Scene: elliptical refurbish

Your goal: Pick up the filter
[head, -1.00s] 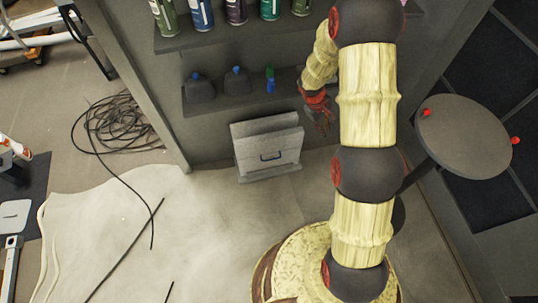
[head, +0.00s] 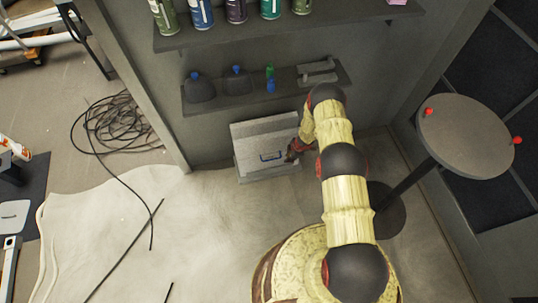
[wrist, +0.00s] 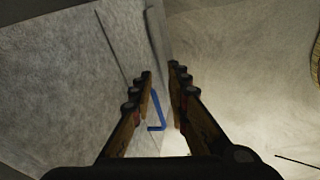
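The only thing matching the filter is a grey slab-like block (head: 255,132) with a blue handle (head: 270,156) on its front. It stands on the floor against the wall under the shelves. My gripper (head: 290,154) is low at the block's right side, close to the handle. In the wrist view, the fingers of my gripper (wrist: 160,72) are apart. The blue handle (wrist: 157,112) shows in the gap between them, and the grey block face (wrist: 70,85) fills the left. I cannot tell whether a finger touches the handle.
A lower shelf (head: 222,107) with dark jugs and small bottles is above the block. An upper shelf (head: 215,33) holds several bottles. A round stool-like table (head: 468,140) stands at the right. Coiled black cable (head: 120,122) lies left. The floor in front is mostly clear.

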